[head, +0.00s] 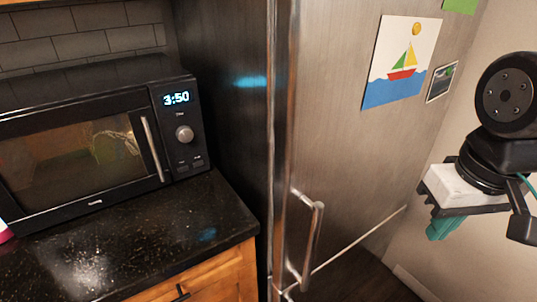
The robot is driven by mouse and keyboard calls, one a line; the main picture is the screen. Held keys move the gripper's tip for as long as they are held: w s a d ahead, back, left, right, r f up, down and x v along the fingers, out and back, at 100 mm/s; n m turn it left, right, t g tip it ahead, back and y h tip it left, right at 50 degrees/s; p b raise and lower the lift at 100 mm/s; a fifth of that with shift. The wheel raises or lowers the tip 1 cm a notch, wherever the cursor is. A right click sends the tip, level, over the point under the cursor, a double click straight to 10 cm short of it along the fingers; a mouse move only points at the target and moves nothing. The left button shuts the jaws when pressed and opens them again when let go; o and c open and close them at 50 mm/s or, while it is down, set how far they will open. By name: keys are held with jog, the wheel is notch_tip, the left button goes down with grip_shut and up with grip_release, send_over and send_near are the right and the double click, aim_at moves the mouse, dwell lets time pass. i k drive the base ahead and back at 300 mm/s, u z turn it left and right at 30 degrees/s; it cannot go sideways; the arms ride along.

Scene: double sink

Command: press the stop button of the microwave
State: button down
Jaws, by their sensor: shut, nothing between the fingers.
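The black microwave (70,140) stands on the dark counter at the left, with its door shut. Its control panel (187,143) is on the right side of its front, with a display (176,98) reading 3:50 and a round knob (184,133). Small buttons (190,165) sit low on the panel; their labels are too small to read, so I cannot tell which is stop. My gripper (441,230) is at the right, in front of the fridge and wall, far from the microwave. Its teal fingers are shut and hold nothing.
A steel fridge (340,150) with a vertical handle (315,240) stands between the microwave and my gripper. A sailboat drawing (402,60) and a small picture (440,82) hang on it. The speckled counter (130,235) is clear before the microwave, above wooden cabinets (215,280).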

aim_at(180, 169)
jog(key=z, duration=0.35)
jog(key=k, duration=0.9)
jog(key=u, duration=1.85)
jog(key=i, duration=0.5)
jog(key=z, duration=0.05)
